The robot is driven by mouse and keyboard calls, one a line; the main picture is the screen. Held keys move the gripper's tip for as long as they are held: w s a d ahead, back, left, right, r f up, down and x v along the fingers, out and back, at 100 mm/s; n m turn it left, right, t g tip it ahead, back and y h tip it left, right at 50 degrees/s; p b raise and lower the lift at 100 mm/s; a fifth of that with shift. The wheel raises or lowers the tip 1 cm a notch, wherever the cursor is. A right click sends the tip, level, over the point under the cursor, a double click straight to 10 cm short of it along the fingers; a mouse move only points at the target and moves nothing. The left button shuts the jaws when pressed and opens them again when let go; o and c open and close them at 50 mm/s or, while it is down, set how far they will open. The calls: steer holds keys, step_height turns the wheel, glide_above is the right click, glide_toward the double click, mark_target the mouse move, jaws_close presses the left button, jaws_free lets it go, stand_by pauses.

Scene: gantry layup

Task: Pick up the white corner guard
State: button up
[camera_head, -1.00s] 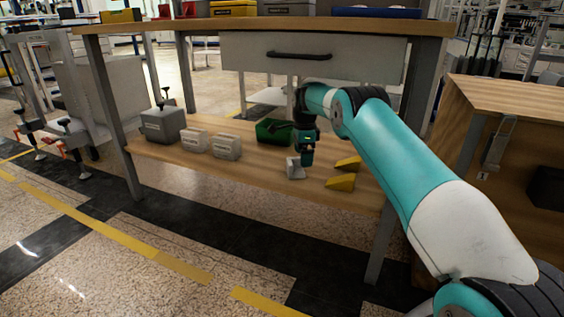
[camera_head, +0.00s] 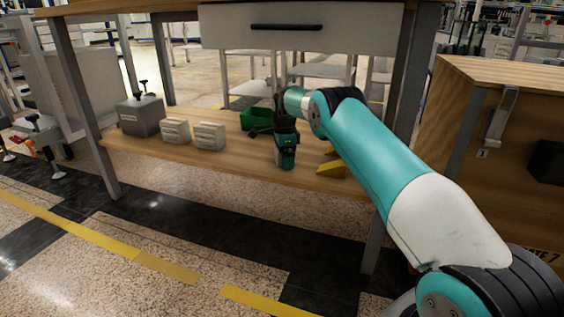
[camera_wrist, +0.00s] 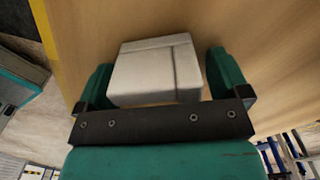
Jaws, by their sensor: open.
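The white corner guard (camera_wrist: 155,72) is a pale block with a seam near one side. In the wrist view it lies on the wooden shelf, between the two teal fingers of my gripper (camera_wrist: 158,85). The fingers stand apart, with a visible gap on the right side and a narrower one on the left. In the head view my gripper (camera_head: 285,160) is low over the lower shelf (camera_head: 240,168) near its front edge. There the corner guard is hidden behind my gripper.
Yellow wedges (camera_head: 331,169) lie just right of my gripper. A green bin (camera_head: 256,118) stands behind it. Two pale boxes (camera_head: 209,136) and a grey box (camera_head: 140,116) stand on the left. The drawer (camera_head: 300,28) and bench top are above. A wooden cabinet (camera_head: 500,130) is at right.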

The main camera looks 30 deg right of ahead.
steer(key=shift+r, duration=0.1)
steer(key=c, duration=1)
